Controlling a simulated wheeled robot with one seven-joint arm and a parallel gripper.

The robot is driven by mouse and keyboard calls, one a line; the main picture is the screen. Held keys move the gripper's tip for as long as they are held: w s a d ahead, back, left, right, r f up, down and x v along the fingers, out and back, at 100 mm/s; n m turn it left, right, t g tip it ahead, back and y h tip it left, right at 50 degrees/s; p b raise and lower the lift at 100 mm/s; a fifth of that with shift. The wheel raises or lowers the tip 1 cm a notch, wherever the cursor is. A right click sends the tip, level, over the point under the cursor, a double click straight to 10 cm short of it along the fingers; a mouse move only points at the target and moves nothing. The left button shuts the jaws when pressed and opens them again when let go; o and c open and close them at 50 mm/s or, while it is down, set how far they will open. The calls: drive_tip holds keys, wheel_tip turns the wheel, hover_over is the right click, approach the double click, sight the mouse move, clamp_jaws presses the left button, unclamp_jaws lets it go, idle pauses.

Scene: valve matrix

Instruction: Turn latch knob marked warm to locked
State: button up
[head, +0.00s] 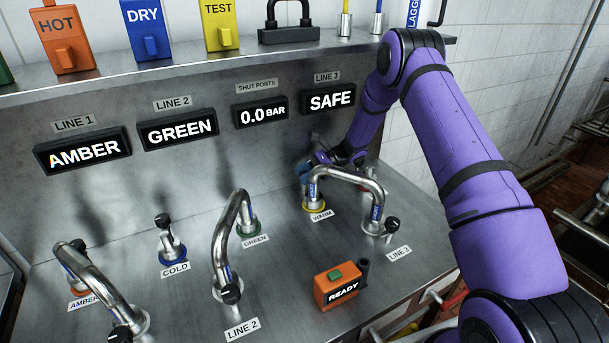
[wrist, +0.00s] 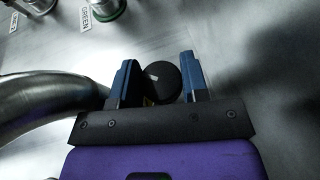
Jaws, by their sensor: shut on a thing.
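The label WARM (head: 321,216) lies in front of a fitting with a yellow ring (head: 313,205), where a bent steel pipe (head: 345,173) meets the counter. My gripper (head: 306,168) reaches in from behind that pipe, its blue fingers low by the WARM fitting. In the wrist view, my gripper (wrist: 161,80) has its two blue fingers on either side of a round black knob (wrist: 160,74) with a small white mark, and is shut on it. In the head view the knob is hidden by my gripper and the pipe, so its setting cannot be told.
The bent pipe (wrist: 45,100) runs close beside the left finger in the wrist view. An orange READY box (head: 340,287) stands in front on the counter. Other pipes and knobs stand left, by COLD (head: 175,269) and GREEN (head: 255,240). A SAFE display (head: 331,98) hangs behind.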

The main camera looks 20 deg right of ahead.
drive_tip(key=o, duration=0.6)
drive_tip(key=shift+o, duration=0.2)
drive_tip(key=shift+d, duration=0.1)
drive_tip(key=v, duration=1)
drive_tip(key=shift+d+r, duration=0.2)
drive_tip(key=shift+d, duration=0.05)
